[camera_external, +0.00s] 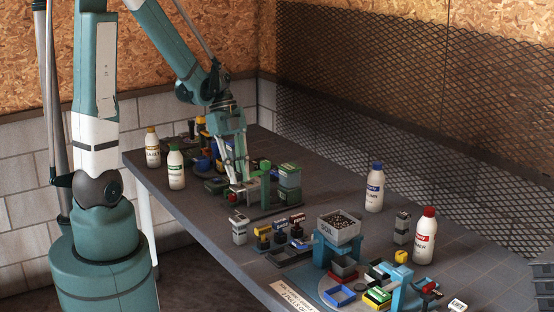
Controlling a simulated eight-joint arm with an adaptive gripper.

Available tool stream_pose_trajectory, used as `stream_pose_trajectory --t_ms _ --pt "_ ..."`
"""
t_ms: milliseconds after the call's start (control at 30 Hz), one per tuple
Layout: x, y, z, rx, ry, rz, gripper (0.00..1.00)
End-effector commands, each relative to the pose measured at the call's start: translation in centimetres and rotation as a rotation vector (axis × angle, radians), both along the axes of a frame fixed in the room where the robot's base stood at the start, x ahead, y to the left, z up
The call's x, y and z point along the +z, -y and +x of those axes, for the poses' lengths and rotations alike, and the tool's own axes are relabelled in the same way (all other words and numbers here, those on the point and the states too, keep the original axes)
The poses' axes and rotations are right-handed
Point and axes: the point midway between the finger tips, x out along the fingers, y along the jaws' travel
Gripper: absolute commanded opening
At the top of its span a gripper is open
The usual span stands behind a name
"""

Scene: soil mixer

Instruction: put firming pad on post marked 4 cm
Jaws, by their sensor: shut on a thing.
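My gripper (236,181) points down over the far-middle part of the table, beside a green stand (265,182). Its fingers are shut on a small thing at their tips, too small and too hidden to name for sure. I cannot make out the firming pad by its look. No post with a readable 4 cm mark shows. Small red and pale parts (233,197) lie just below and left of the fingertips.
Green-topped boxes (289,176) stand close right of my gripper. White bottles with green (176,167), blue (375,187) and red (425,236) caps stand around. The blue soil mixer (338,240) is nearer the front. Dark bare table (325,180) lies between the boxes and the blue-capped bottle.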

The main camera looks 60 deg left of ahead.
Motion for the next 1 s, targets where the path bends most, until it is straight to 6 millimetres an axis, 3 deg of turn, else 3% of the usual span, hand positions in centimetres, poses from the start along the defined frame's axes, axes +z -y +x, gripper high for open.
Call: stream_pose_trajectory --t_ms 167,600,1000 --pt "-0.8 0.0 0.0 0.0 0.0 0.0 0.03" --pt "-5.3 0.0 0.0 0.0 0.0 0.0 0.03" --pt "-5.8 0.0 0.0 0.0 0.0 0.0 0.03"
